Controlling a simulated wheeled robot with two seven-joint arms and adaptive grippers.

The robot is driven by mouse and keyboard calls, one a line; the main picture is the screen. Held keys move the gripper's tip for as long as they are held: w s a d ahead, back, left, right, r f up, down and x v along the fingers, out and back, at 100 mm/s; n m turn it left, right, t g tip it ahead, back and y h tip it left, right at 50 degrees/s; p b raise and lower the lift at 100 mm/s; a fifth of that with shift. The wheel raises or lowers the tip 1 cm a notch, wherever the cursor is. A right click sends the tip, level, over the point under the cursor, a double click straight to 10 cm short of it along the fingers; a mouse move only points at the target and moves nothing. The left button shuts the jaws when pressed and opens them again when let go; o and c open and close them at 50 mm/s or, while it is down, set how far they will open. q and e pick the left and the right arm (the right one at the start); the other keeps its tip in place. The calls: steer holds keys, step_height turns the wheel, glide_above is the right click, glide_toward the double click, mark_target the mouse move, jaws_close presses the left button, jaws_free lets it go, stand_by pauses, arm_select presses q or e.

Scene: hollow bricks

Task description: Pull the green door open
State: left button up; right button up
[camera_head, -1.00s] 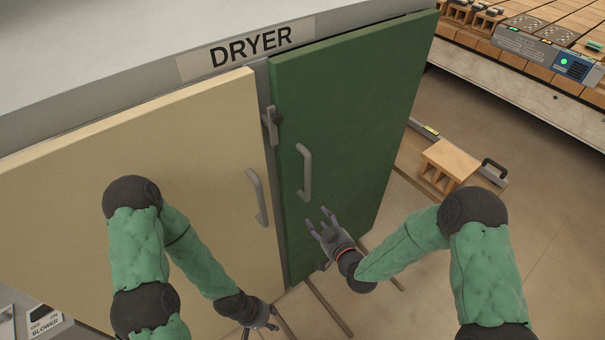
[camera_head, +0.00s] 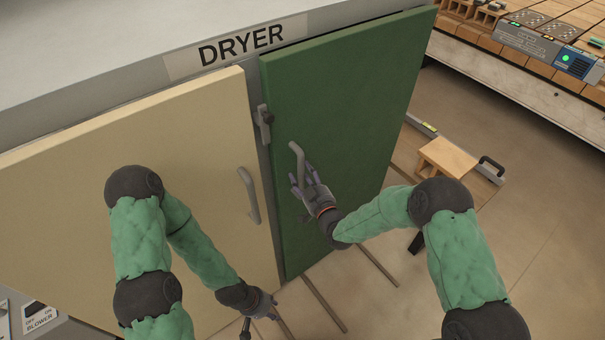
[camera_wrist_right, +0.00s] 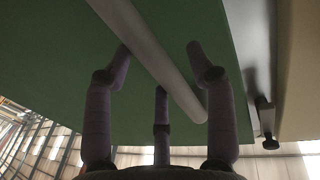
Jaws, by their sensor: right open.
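The green door (camera_head: 345,110) of the dryer is closed beside the cream door (camera_head: 130,145). Its grey bar handle (camera_head: 297,160) stands upright near its left edge. My right gripper (camera_head: 305,178) is at the lower part of this handle, with fingers open. In the right wrist view the handle (camera_wrist_right: 150,55) runs slantwise between the open fingers (camera_wrist_right: 160,75); contact is not clear. A grey latch (camera_head: 264,122) sits at the seam between the doors and also shows in the wrist view (camera_wrist_right: 265,118). My left gripper (camera_head: 262,306) hangs low before the cream door; its finger opening is unclear.
The cream door has its own grey handle (camera_head: 249,194). A wooden block (camera_head: 447,157) and a tool with a black handle (camera_head: 490,168) lie on the right. A bench with a control box (camera_head: 545,50) stands behind.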

steer(key=shift+w+a, duration=0.2)
steer(key=shift+w, duration=0.25)
jaws_close()
